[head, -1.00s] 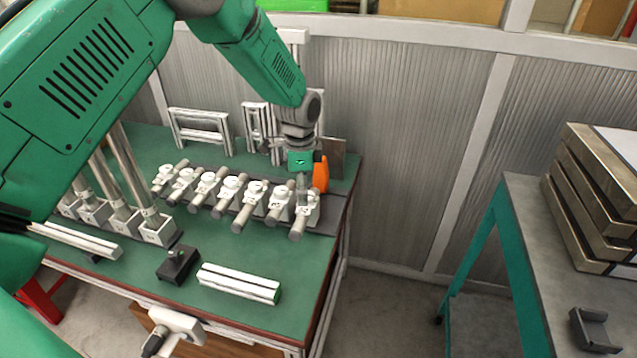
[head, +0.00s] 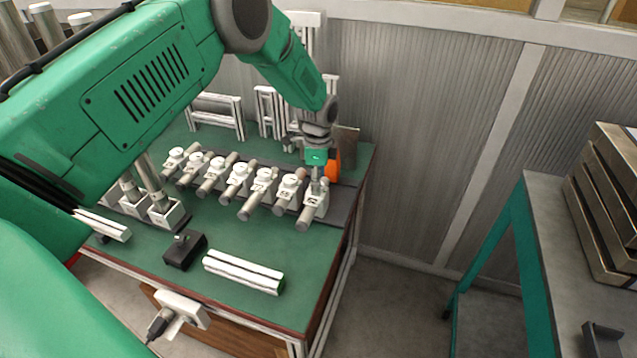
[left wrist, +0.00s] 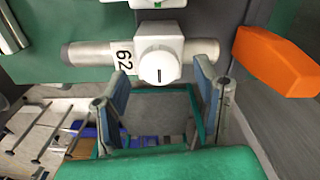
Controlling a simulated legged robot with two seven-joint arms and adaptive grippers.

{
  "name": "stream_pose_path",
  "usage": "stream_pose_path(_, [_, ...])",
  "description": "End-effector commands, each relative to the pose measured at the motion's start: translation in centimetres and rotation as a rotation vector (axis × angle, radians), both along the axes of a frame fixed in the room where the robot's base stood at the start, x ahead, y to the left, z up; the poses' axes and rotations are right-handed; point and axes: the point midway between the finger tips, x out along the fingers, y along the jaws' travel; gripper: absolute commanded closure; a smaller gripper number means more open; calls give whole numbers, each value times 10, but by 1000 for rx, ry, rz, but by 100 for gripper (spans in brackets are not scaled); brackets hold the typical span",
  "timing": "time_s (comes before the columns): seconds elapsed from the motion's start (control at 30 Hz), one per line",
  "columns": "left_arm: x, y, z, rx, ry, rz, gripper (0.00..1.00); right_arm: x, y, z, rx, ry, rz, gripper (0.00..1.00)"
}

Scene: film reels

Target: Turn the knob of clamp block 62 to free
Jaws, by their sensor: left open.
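Clamp block 62 (head: 312,207) is the white block at the right end of the row on the green table, around a grey rod. In the left wrist view its label "62" (left wrist: 124,58) sits left of its round white knob (left wrist: 158,62). A dark line on the knob face runs up and down in that picture. My left gripper (head: 317,186) points down over this block. In the left wrist view its two fingers (left wrist: 160,76) are open, one on each side of the knob, with a visible gap to it. Whether the fingertips reach knob depth I cannot tell.
An orange piece (head: 334,166) stands close beside my left gripper, also in the left wrist view (left wrist: 276,62). Several similar clamp blocks (head: 239,178) line up to the left. A black block (head: 184,250) and white bar (head: 243,270) lie in front. A grey side table (head: 575,262) stands right.

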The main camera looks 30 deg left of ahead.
Motion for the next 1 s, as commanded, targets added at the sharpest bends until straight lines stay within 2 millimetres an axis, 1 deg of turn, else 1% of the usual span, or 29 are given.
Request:
stream_pose_path(0.03, [0,1,-6,0,1,1,44,0,0,0,0,0,0,64])
stream_pose_path(0.13, [0,1,-12,-1,0,1,44,0,0,1,0,0,0,64])
stream_pose_path(0.43, [0,0,-13,-1,0,1,44,0,0,1,0,0,0,64])
stream_pose_path(0.47, [0,1,-13,-1,0,1,51,0,0,1,0,0,0,64])
stream_pose_path(0.5, [0,0,-13,-1,0,1,65,0,0,1,0,0,0,64])
stream_pose_path(0.57, [0,0,-13,-1,0,1,86,0,0,1,0,0,0,64])
stream_pose_path(0.6, [1,0,-13,0,-1,1,93,0,0,1,0,0,0,64])
stream_pose_path(0.87, [2,0,-12,-1,-4,12,93,0,0,0,0,0,0,64])
stream_pose_path(1.0, [2,-1,-12,-2,-5,51,93,0,0,-1,0,0,0,64])
